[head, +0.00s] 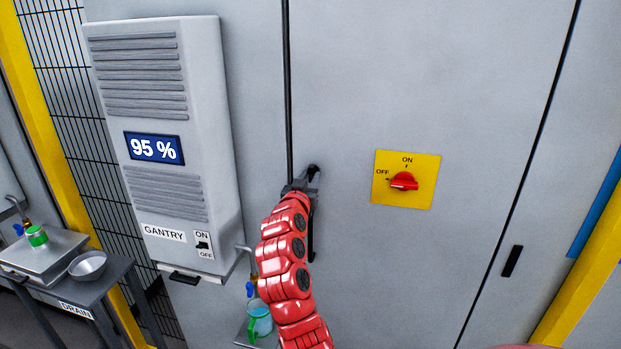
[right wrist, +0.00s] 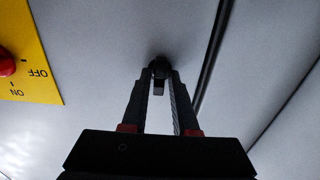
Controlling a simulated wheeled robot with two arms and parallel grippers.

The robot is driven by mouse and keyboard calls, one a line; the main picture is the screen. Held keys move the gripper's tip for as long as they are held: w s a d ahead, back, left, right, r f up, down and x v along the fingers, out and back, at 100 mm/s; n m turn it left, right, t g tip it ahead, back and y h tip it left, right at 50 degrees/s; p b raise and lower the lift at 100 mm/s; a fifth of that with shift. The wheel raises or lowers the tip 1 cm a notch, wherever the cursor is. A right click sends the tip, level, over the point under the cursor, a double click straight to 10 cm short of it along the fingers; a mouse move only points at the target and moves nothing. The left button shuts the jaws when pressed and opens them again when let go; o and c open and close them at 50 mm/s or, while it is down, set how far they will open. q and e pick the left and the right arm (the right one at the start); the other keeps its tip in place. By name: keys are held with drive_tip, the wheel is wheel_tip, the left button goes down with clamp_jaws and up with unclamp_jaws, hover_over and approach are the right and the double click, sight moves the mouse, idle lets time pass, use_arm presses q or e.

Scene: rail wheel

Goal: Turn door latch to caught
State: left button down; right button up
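The door latch (right wrist: 160,66) is a small dark fitting on the grey cabinet door, beside the black door seam. In the right wrist view it lies at the fingertips, with a small grey piece between the fingers. My right gripper (head: 300,186) is at the latch, with its red arm reaching up from below; in the right wrist view the gripper (right wrist: 161,80) has a gap between its fingers, around the latch. Firm contact cannot be made out. The gripper and arm partly hide the latch in the head view. My left gripper is not in view.
A yellow plate with a red ON/OFF switch (head: 404,182) is right of the latch. A grey gantry box (head: 162,200) reading 95 % is on the left. A drain table (head: 110,277) with a bowl stands at lower left. A cup (head: 259,322) is below, beside my arm.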

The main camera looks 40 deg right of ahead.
clamp_jaws()
drive_tip(key=shift+r+n+p, duration=0.15)
drive_tip(key=shift+n+p, duration=0.45)
drive_tip(key=n+p, duration=0.2)
drive_tip(key=shift+n, duration=0.4)
drive_tip(key=shift+f+n, duration=0.2)
drive_tip(key=shift+n, duration=0.2)
